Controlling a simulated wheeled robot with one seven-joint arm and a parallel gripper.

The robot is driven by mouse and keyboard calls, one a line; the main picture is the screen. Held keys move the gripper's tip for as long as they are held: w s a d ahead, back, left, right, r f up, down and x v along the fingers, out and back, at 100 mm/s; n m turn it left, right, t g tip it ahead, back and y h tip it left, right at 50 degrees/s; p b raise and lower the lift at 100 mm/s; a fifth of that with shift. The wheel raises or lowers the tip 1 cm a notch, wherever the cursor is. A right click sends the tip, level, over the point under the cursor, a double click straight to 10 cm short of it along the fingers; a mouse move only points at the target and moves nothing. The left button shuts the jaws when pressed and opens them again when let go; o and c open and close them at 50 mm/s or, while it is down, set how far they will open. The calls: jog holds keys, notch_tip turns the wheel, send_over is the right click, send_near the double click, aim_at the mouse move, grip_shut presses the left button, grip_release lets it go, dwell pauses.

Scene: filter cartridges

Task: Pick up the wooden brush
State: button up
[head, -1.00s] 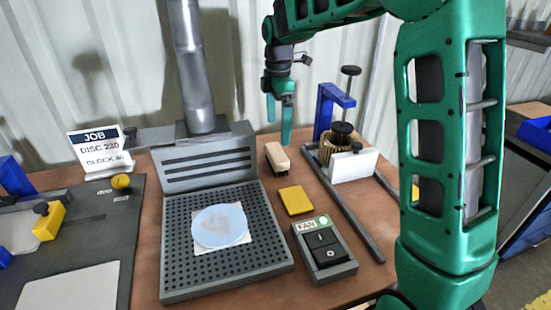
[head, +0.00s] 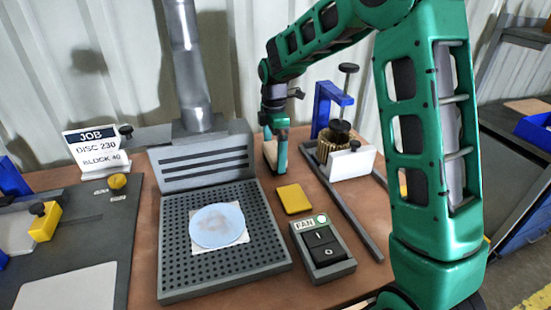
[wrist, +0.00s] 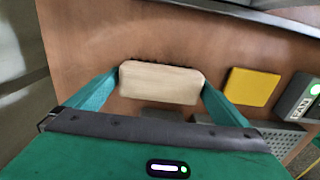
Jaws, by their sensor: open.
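The wooden brush (wrist: 160,83) lies on the brown table, its pale wooden back facing up in the wrist view. In the head view the brush (head: 270,152) is mostly hidden behind my gripper, with a small part showing. My gripper (head: 276,165) is down at the brush beside the grey extraction box. In the wrist view my gripper (wrist: 161,84) is open, with one green finger at each end of the brush. The fingertips are very close to the ends; I cannot tell whether they touch.
A yellow pad (head: 294,199) and a fan switch box (head: 323,248) lie in front of the brush. The perforated grey tray (head: 180,270) holds a blue disc (head: 218,226). A clamp fixture (head: 352,163) stands right. A job sign (head: 97,150) stands left.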

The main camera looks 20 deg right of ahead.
aim_at(274, 150)
jog(key=c, duration=0.8)
jog(key=shift+c, duration=0.2)
notch_tip(274, 150, up, 10)
